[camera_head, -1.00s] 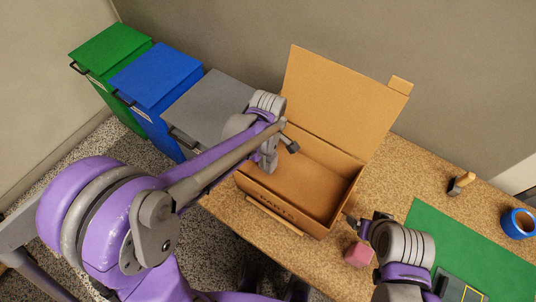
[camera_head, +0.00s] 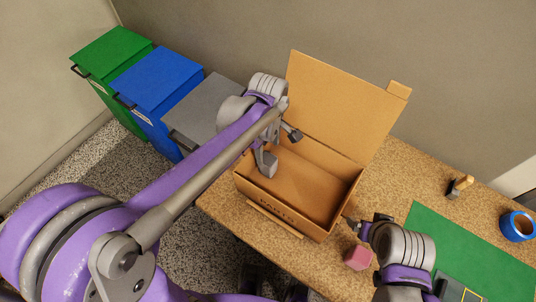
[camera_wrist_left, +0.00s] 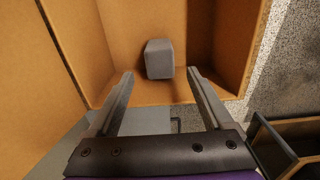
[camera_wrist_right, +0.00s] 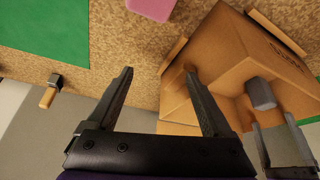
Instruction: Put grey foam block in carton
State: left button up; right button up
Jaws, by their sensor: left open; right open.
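The open brown carton (camera_head: 290,212) stands on the table with its lid raised at the back. The grey foam block (camera_wrist_left: 159,60) is in the carton's left end, just beyond my left gripper's fingertips. In the head view the grey block (camera_head: 267,163) shows below that gripper; whether it rests on the carton floor I cannot tell. My left gripper (camera_wrist_left: 162,76) is open over the carton, its fingers apart from the block. My right gripper (camera_wrist_right: 160,75) is open and empty outside the carton's right end. The block also shows in the right wrist view (camera_wrist_right: 260,93).
A pink block (camera_head: 358,257) lies near my right gripper. A green mat (camera_head: 450,244), a wooden-handled tool (camera_head: 460,185) and a blue tape roll (camera_head: 518,225) are at the right. Green (camera_head: 110,55), blue (camera_head: 158,75) and grey (camera_head: 205,110) bins stand left of the table.

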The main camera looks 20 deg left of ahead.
pick_arm(q)
notch_tip(320, 180, up, 6)
jog(key=f, duration=0.1)
jog(key=s+a+f+m+t, duration=0.2)
jog(key=s+a+m, duration=0.1)
jog(key=s+m, duration=0.4)
jog(key=s+a+f+m+t, duration=0.2)
jog(key=s+a+m+t, duration=0.1)
jog(key=s+m, duration=0.4)
jog(key=shift+s+a+f, duration=0.3)
jog(key=shift+s+f, duration=0.05)
jog(key=shift+s, duration=0.05)
